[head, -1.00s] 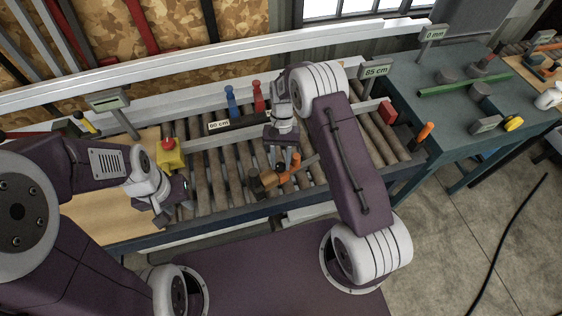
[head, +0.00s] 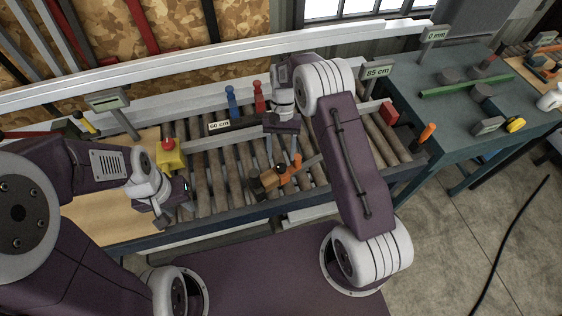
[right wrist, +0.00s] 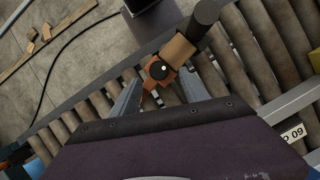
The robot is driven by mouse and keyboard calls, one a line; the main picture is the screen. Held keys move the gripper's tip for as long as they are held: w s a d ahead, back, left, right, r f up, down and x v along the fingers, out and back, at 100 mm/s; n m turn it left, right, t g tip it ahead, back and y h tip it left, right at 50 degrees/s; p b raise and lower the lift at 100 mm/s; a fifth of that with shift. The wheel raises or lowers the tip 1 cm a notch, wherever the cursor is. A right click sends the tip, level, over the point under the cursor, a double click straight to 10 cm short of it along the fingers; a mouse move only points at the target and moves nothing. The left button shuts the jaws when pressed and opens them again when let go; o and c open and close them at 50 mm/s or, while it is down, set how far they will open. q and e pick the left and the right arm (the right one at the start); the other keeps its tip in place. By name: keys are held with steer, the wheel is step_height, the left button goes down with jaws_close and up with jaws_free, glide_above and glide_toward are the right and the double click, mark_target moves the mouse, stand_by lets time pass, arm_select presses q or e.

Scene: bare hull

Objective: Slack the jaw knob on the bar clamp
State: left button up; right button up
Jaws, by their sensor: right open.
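The bar clamp (head: 290,172) lies on the rollers. It has orange jaws, a tan block and a bar slanting to the upper right. In the right wrist view its dark round jaw knob (right wrist: 159,70) with a pale centre dot sits on the orange part, beside the tan block (right wrist: 178,50). My right gripper (head: 284,150) is over the clamp. In its wrist view my right gripper (right wrist: 162,76) is open, with a finger on each side of the knob and nothing held. My left gripper (head: 173,210) is low at the left; its jaw gap is unclear.
The roller conveyor (head: 205,185) runs under the clamp. A yellow box with a red button (head: 170,155) stands at the left. Blue (head: 232,103) and red (head: 259,97) pegs stand behind. A red block (head: 388,112) and an orange handle (head: 427,132) are to the right.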

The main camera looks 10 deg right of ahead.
steer(key=shift+v, duration=2.4)
steer(key=shift+w, duration=0.1)
steer(key=s+d+r+t+b, duration=0.15)
steer(key=s+r, duration=0.25)
steer(key=r, duration=0.4)
steer(key=s+d+f+n+t, duration=0.1)
steer(key=s+f+t, duration=0.1)
steer(key=s, duration=0.4)
steer(key=s+d+f+n+t+h, duration=0.1)
steer(key=s+d+f+n+t, duration=0.1)
steer(key=s+f, duration=0.2)
steer(key=shift+s+f, duration=0.4)
steer(key=shift+s, duration=1)
